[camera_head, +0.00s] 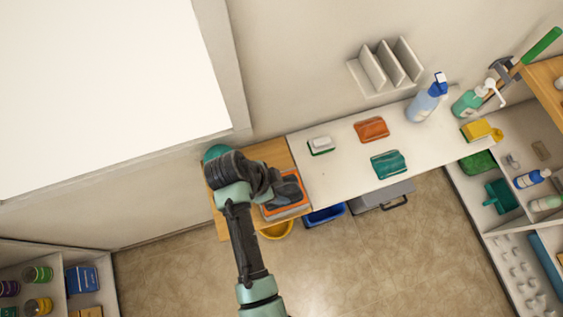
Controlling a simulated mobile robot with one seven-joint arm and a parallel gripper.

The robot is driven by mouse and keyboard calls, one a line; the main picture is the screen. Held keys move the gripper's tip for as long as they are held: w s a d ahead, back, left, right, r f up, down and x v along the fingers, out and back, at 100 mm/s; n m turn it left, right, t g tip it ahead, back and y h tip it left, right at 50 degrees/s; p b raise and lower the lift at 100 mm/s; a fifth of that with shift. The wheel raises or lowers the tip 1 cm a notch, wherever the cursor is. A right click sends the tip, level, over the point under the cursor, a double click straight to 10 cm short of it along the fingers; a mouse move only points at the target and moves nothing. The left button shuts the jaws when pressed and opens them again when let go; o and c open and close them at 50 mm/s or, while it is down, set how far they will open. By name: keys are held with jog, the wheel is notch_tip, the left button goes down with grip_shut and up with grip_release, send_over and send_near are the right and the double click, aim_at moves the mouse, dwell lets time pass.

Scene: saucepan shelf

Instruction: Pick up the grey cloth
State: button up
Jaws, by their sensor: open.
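My arm reaches up from the bottom, and my gripper (277,190) is over the right part of the wooden surface, above an orange-edged tray (286,211). My gripper is open. A dark grey patch (291,187) shows at the tray, right beside my gripper. It may be the grey cloth, but it is small and merges with the dark gripper. I cannot tell whether the gripper touches it. My wrist and gripper hide part of the tray.
The white counter (335,182) to the right bears a white-and-green sponge (321,145), an orange cloth (371,129), a teal cloth (389,164) and a blue spray bottle (425,103). Yellow (277,230) and blue (325,215) containers stand below. The floor in front is clear.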

jog(key=shift+f, duration=0.1)
grip_shut()
dwell(0.5)
